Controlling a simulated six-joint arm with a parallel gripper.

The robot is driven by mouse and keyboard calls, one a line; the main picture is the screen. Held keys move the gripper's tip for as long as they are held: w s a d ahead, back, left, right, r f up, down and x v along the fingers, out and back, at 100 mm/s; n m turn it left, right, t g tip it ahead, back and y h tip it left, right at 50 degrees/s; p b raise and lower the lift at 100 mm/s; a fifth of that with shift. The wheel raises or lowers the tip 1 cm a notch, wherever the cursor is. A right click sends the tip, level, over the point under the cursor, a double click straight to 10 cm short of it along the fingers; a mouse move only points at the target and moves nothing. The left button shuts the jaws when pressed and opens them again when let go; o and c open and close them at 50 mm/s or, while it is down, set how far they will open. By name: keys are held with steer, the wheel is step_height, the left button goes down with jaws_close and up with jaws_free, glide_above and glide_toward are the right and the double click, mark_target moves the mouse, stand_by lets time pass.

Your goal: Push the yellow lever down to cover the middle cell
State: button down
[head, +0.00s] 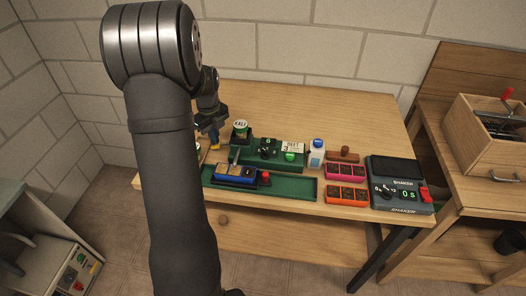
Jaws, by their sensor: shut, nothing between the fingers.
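My gripper (213,132) is at the left part of the table, low over its surface and pointing down, partly behind my own arm. It is shut with nothing in it. A small yellow piece (215,146), perhaps the yellow lever's end, shows just under the fingertips; I cannot tell whether they touch. A blue block (236,176) with dark cells sits in the green tray (292,189), right of and nearer than my gripper. A grey upright piece (236,155) stands behind it. The middle cell is too small to make out.
A red knob (265,177) is beside the blue block. Behind are a green-based device (265,153), a round-topped pot (241,131) and a white-and-blue bottle (317,153). Pink (345,172) and orange (346,195) trays and a shaker (401,187) fill the right. The table's back is clear.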

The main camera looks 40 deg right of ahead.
step_height(320, 180, up, 7)
steer(key=shift+r, duration=0.2)
stand_by(0.9)
step_height(320, 180, up, 8)
stand_by(0.9)
steer(key=c, duration=2.2)
jaws_free()
